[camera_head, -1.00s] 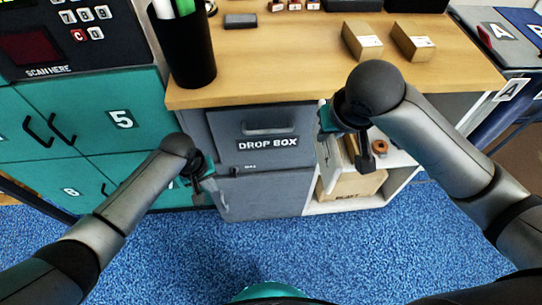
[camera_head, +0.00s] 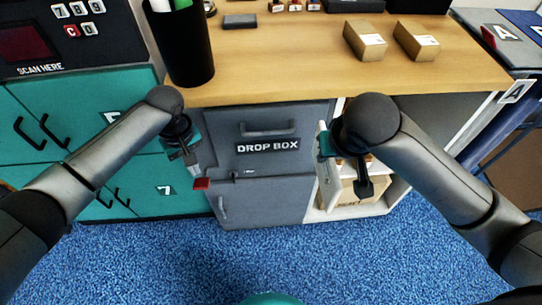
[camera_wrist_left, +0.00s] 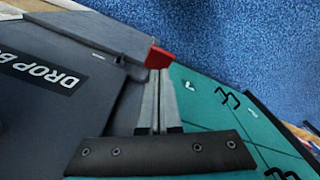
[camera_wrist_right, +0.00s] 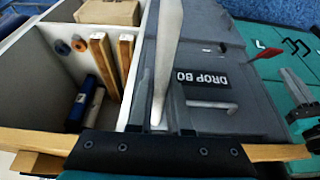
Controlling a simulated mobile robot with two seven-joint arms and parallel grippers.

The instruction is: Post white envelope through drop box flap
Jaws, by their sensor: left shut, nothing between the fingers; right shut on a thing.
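The grey drop box (camera_head: 265,196) stands under the counter. Its upper front panel (camera_head: 300,122) has a handle and a DROP BOX label and looks closed. My right gripper (camera_wrist_right: 158,122) is shut on the white envelope (camera_wrist_right: 168,52), which shows nearly edge-on in the right wrist view, beside the drop box front. My left gripper (camera_wrist_left: 157,128) is shut and empty at the left of the box front. A red tab (camera_wrist_left: 158,57) shows at its fingertips; I cannot tell whether they touch.
The open white shelf (camera_wrist_right: 52,62) right of the box holds cardboard and rolls. Teal lockers (camera_head: 80,82) stand to the left. The wooden counter (camera_head: 285,65) above carries a black pen cup (camera_head: 185,50) and small cartons (camera_head: 365,41). Blue carpet is clear in front.

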